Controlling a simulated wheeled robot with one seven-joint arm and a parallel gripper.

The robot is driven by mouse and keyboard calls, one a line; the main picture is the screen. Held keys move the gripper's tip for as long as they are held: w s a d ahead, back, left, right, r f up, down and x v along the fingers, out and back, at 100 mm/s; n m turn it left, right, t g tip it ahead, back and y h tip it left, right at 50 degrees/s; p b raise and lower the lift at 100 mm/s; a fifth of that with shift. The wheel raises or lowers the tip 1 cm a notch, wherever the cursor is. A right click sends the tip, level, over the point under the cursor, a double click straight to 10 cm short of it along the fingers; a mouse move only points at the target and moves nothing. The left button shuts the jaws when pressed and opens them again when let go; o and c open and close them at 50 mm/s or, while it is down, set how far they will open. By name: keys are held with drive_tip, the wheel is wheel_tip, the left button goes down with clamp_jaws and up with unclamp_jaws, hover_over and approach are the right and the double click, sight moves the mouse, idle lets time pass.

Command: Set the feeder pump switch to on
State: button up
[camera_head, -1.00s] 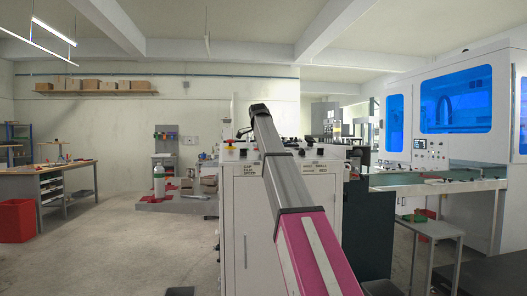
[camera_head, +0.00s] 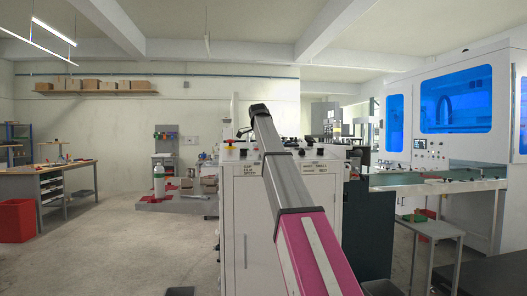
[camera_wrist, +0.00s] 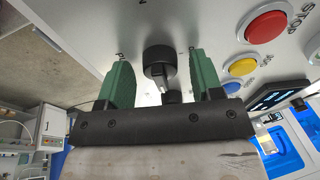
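A black rotary switch knob (camera_wrist: 160,59) stands out from a pale panel in the wrist view. I cannot tell from its label whether it is the feeder pump switch, nor which way it is set. My gripper (camera_wrist: 158,70) has two green fingers, one on each side of the knob. They are open, with a gap showing between the left finger and the knob and a narrower one on the right. In the head view my arm reaches to the white cabinet (camera_head: 240,215), and my gripper is hidden there.
Beside the knob sit a red button (camera_wrist: 264,25), a yellow button (camera_wrist: 240,68) and a blue button (camera_wrist: 232,87), with a dark screen (camera_wrist: 278,95) beyond. A metal stand (camera_head: 432,228) is on the right.

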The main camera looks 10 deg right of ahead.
drive_tip(key=shift+r, duration=0.15)
drive_tip(key=v, duration=1)
drive_tip(key=shift+r, duration=0.3)
drive_tip(key=shift+s+a, duration=0.1)
drive_tip(key=shift+s, duration=0.05)
